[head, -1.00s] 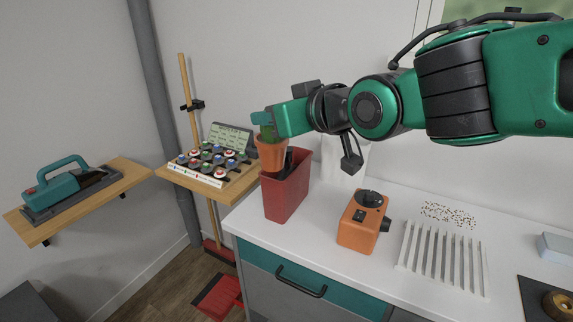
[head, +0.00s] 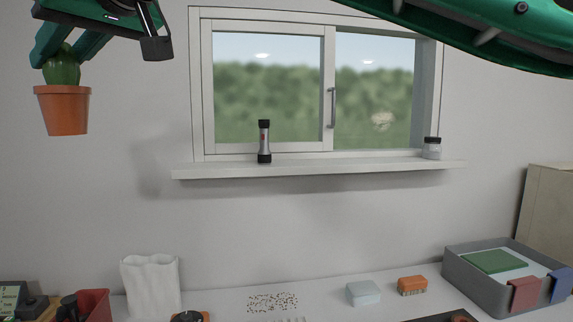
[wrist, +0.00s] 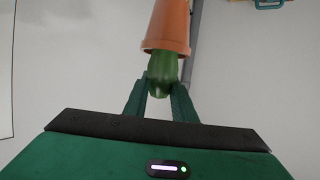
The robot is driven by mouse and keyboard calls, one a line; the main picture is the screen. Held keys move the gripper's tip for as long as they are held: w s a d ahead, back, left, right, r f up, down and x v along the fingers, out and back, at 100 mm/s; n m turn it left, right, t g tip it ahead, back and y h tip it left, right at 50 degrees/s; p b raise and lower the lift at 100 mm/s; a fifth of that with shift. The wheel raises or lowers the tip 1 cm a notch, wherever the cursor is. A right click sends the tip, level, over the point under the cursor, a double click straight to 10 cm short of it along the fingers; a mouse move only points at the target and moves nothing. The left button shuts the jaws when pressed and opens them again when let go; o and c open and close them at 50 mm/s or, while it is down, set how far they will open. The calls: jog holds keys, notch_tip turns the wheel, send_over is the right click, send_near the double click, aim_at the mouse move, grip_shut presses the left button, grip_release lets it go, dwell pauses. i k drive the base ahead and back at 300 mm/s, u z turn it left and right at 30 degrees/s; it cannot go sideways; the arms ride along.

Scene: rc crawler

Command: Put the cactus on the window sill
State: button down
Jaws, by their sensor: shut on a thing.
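The cactus (head: 61,68) is a green plant in an orange terracotta pot (head: 63,110), at the upper left of the head view. My gripper (head: 58,50) is shut on the cactus above the pot, and the pot hangs upright in the air. In the wrist view the fingers (wrist: 161,88) close on either side of the green cactus (wrist: 164,72), with its pot (wrist: 168,28) beyond. The white window sill (head: 320,169) runs below the window, to the right of the cactus and lower than it in the picture.
A flashlight (head: 264,142) stands upright on the sill's left part, and a small jar (head: 432,149) stands at its right end. The sill between them is clear.

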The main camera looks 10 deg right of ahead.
aim_at(316, 162)
jog(key=z, duration=1.4)
jog(key=k, duration=1.25)
jog(key=u, duration=0.35)
jog(key=i, duration=1.5)
